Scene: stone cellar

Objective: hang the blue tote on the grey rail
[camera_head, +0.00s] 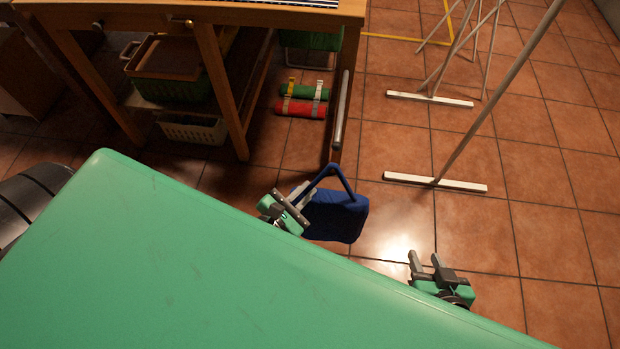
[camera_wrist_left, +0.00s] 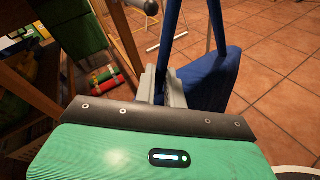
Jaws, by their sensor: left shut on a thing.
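The blue tote (camera_head: 337,216) hangs from my left gripper (camera_head: 298,204), its dark blue handle making a peaked loop above the bag. In the left wrist view the grey fingers (camera_wrist_left: 163,88) are closed on the tote's strap, and the bag (camera_wrist_left: 212,82) shows to their right. The grey rail (camera_head: 342,108) runs along the right end of the wooden table. In the head view the handle's peak lies just below the rail's near end; I cannot tell the gap in depth. My right gripper (camera_head: 428,264) is open and empty, to the right of the tote.
The wooden table (camera_head: 275,14) stands at the back left, with a white basket (camera_head: 192,128) beneath it. A green and a red roll (camera_head: 301,108) lie on the floor beside it. White stand feet (camera_head: 435,182) and poles stand right. Tiled floor between is clear.

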